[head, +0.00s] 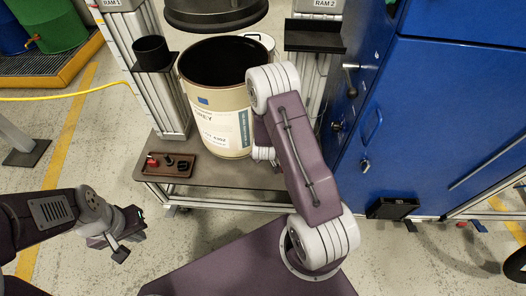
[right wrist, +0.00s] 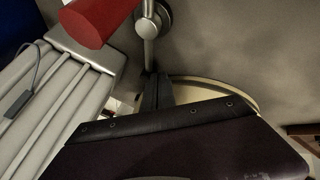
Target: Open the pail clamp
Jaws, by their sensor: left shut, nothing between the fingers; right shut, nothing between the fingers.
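The cream pail (head: 220,120) with a printed label stands open-topped on a low grey platform in the head view. A red handle (right wrist: 100,20) and a metal rod with a round end piece (right wrist: 150,22) show in the right wrist view; they look like clamp parts. My right gripper's dark fingers (right wrist: 157,92) are shut and empty just below the rod; I cannot tell whether they touch it. A pale curved edge (right wrist: 235,90) lies behind them. In the head view my right arm hides this gripper and the pail's right side. My left gripper (head: 128,240) is shut and empty, left of the platform.
A dark round plate (head: 215,12) hangs above the pail. A tray with small knobs (head: 170,165) sits on the platform's left (head: 210,178). A black cup (head: 151,52) stands on a post bracket. A blue cabinet (head: 440,110) stands close on the right.

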